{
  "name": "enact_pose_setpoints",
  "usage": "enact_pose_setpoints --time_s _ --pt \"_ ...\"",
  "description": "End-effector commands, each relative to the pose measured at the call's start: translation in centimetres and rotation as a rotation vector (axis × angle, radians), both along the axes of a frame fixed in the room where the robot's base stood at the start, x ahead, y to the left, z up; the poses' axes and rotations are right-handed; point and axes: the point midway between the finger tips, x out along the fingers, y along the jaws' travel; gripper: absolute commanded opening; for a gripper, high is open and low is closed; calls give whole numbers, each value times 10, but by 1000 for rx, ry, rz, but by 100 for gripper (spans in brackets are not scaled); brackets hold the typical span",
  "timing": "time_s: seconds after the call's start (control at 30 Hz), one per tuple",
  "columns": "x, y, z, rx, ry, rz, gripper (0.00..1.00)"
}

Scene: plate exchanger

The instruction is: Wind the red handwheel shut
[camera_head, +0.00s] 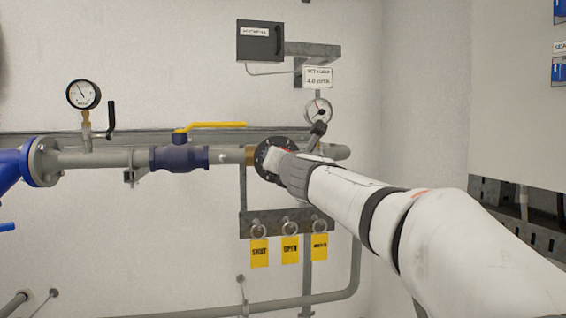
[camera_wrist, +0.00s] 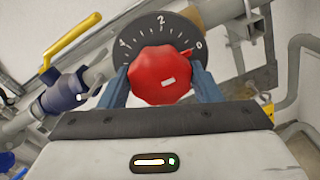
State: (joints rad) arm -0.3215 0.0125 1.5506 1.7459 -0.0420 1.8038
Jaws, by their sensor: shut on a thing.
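The red handwheel (camera_wrist: 160,76) shows in the wrist view in front of a dark round dial (camera_wrist: 158,36) with white numbers and tick marks. The wheel has a small white mark on its face and a red pointer edge near the 0 at the right of the dial. My gripper (camera_wrist: 160,84) is shut on the handwheel, with one blue-grey finger on each side of it. In the head view my gripper (camera_head: 280,162) is at the dark dial on the pipe, and my arm hides the handwheel there.
A valve with a yellow lever (camera_head: 215,125) sits on the pipe to the left. Gauges (camera_head: 83,94) stand above the pipe. Yellow tags (camera_head: 290,250) reading SHUT and OPEN, and another, hang on a bracket below. A grey cabinet (camera_head: 520,100) is at the right.

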Motion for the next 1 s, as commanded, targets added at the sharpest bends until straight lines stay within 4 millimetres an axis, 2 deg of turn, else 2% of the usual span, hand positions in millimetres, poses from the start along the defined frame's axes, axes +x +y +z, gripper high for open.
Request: enact_pose_setpoints --time_s 0.07,0.1,0.37,0.67,1.0 --pt "0 0 -1 2 3 0 35" --pt "0 0 -1 2 3 0 58" --pt "0 0 -1 1 1 0 79" --pt "-4 -1 0 0 1 0 79" --pt "-51 -14 0 0 -1 1 79"
